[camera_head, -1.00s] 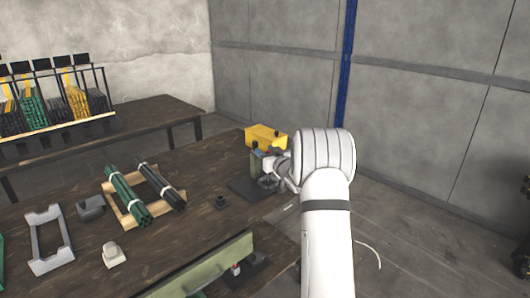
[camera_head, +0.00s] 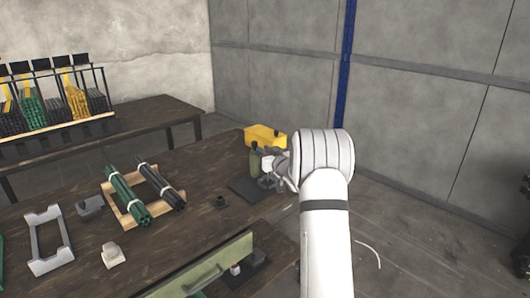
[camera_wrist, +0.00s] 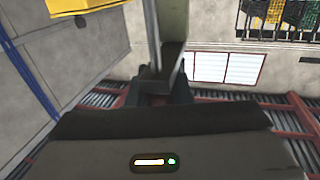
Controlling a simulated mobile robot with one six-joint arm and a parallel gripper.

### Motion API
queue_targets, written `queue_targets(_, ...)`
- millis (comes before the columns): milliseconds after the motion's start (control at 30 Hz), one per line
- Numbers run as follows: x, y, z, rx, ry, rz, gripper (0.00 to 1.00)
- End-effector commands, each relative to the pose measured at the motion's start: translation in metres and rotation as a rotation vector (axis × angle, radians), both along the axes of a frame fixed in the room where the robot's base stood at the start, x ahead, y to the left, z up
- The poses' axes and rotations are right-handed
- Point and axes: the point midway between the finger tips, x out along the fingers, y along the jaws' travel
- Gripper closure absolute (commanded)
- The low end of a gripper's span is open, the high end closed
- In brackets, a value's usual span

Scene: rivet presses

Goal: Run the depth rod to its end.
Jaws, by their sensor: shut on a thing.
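The rivet press stands at the far right end of the dark table, with a yellow head (camera_head: 265,137) and an olive-green column (camera_head: 255,160) on a dark base plate (camera_head: 246,190). My gripper (camera_head: 267,180) is at the right side of this column, low under the yellow head. In the wrist view my gripper (camera_wrist: 165,88) is shut on the depth rod, which is mostly hidden by the fingers. A grey-green upright (camera_wrist: 170,25) rises just beyond the fingertips. The yellow head (camera_wrist: 80,5) shows at the upper left there. The rod's end is not visible.
A wooden rack (camera_head: 146,198) holds green and black rods. A grey cradle (camera_head: 47,240) and small blocks lie farther left. A green panel (camera_head: 205,270) stands at the front edge.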

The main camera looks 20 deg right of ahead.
Motion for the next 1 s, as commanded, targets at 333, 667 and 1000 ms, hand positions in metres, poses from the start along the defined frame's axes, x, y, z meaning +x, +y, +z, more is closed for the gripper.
queue_targets(333, 0.000, 0.001, 0.025, -0.003, -0.002, 0.001, 1.00)
queue_targets(667, 0.001, 0.001, 0.036, 0.000, -0.006, 0.001, 1.00)
queue_targets(1000, 0.001, 0.001, 0.034, -0.001, -0.003, 0.002, 0.60)
